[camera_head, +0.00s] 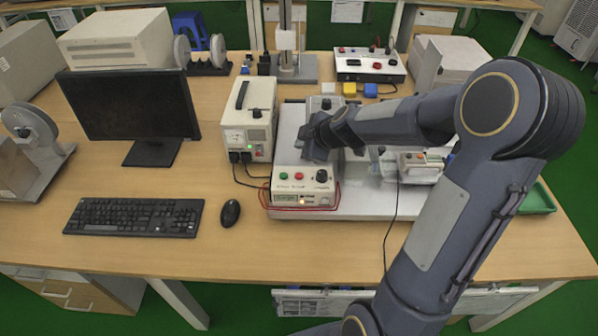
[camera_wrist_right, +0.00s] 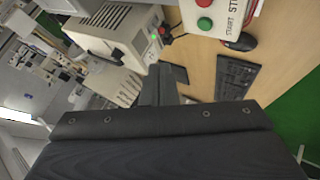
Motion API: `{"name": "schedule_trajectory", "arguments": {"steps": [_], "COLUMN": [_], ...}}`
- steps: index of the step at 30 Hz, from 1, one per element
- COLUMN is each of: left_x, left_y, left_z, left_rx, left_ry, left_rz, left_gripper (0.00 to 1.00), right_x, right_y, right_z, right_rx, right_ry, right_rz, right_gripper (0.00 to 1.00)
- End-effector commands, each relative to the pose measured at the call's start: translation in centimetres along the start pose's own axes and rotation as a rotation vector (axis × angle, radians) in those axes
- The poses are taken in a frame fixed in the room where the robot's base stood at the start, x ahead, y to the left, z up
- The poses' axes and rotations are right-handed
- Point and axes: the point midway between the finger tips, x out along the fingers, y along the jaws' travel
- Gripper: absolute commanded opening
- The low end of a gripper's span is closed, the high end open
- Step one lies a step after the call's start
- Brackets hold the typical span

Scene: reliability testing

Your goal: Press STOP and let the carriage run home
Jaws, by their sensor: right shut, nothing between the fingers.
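A control box (camera_head: 300,187) sits at the front left of a pale rig base (camera_head: 372,204). Its top has a green button (camera_head: 283,175), a red button (camera_head: 299,175) and a black knob (camera_head: 321,175). In the right wrist view the green button (camera_wrist_right: 204,25) is beside the word START, and the red button (camera_wrist_right: 203,4) is beside partly cut-off STOP lettering. My right gripper (camera_head: 308,152) is shut and empty, just behind the control box, apart from the buttons. Its fingers show in the wrist view (camera_wrist_right: 165,75). My arm hides much of the rig; I cannot tell which part is the carriage. My left gripper is out of view.
A power supply (camera_head: 248,125) stands close left of the gripper. A monitor (camera_head: 130,103), keyboard (camera_head: 135,217) and mouse (camera_head: 230,212) are further left. A black cable (camera_head: 391,230) runs over the table's front. The front tabletop is mostly clear.

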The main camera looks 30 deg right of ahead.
Motion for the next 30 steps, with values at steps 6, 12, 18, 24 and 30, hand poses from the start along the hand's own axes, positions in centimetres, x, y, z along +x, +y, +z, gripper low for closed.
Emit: {"name": "schedule_trajectory", "arguments": {"steps": [6, 12, 18, 24, 30], "left_x": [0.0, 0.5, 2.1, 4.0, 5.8], "left_y": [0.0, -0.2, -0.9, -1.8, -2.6], "left_z": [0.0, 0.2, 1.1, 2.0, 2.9], "left_rx": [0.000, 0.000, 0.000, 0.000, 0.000], "left_ry": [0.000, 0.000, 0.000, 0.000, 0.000], "left_rz": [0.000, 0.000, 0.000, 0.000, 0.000], "left_gripper": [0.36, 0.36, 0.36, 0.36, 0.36], "right_x": [0.0, 0.5, 2.3, 4.3, 5.7], "right_y": [0.0, -0.4, -1.7, -3.2, -4.2], "right_z": [0.0, 0.3, 1.7, 3.2, 4.2], "right_rx": [-0.003, -0.002, -0.001, -0.001, -0.004], "right_ry": [0.000, 0.000, -0.001, 0.000, 0.001], "right_rz": [0.001, -0.001, -0.001, -0.002, 0.000], "right_gripper": [0.00, 0.00, 0.00, 0.00, 0.00]}}
